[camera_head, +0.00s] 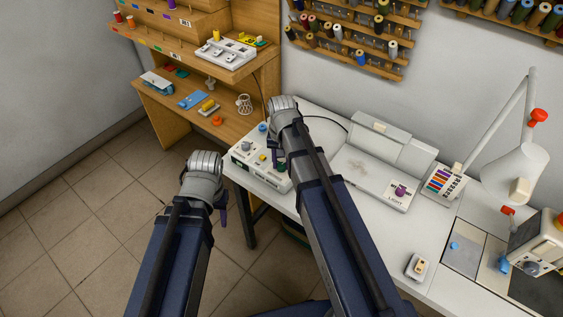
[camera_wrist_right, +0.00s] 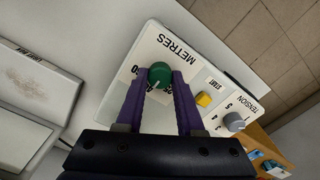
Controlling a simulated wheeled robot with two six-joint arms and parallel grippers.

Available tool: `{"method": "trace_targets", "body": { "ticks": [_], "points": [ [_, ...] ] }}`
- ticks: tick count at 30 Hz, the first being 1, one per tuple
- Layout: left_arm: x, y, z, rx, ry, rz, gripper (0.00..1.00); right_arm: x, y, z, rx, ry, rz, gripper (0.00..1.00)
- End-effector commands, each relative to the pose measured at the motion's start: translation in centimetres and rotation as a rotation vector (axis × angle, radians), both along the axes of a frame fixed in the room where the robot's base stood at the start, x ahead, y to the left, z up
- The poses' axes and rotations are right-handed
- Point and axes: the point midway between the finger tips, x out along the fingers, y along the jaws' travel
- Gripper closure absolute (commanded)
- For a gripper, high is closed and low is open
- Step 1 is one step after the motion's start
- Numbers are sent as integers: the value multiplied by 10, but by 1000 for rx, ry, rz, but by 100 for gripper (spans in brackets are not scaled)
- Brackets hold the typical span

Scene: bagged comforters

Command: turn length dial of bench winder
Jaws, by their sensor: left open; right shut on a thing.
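The bench winder (camera_head: 252,172) is a white box at the left end of the white table. In the right wrist view its panel (camera_wrist_right: 136,62) reads METRES, START and TENSION. The length dial is a green round knob (camera_wrist_right: 159,73) with a white pointer line, beside the METRES label. My right gripper (camera_wrist_right: 159,80) is shut on this dial, one purple finger on each side. In the head view my right gripper (camera_head: 278,160) is over the winder and partly hidden by its own arm. My left gripper (camera_head: 222,205) is open and empty, left of the table, over the floor.
The winder also has a yellow START button (camera_wrist_right: 203,99) and a grey tension knob (camera_wrist_right: 235,121). A white machine with a purple LIGHT knob (camera_head: 400,191) stands right of my right arm. A wooden shelf unit (camera_head: 170,118) is behind left. A lamp (camera_head: 515,170) stands right.

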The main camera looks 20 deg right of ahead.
Motion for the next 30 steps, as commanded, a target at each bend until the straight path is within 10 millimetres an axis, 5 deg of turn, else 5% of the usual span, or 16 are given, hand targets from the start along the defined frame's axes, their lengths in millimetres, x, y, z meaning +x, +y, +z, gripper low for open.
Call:
{"method": "trace_targets", "body": {
  "ticks": [13,14,15,22,30],
  "points": [
    [0,0,0,0,0,0,50,0,0,0,0,0,8,100],
    [0,0,0,0,0,0,50,0,0,0,0,0,8,62],
    [0,0,0,0,0,0,50,0,0,0,0,0,8,58],
    [0,0,0,0,0,0,50,0,0,0,0,0,8,34],
    [0,0,1,0,0,0,50,0,0,1,0,0,8,34]
  ]
}}
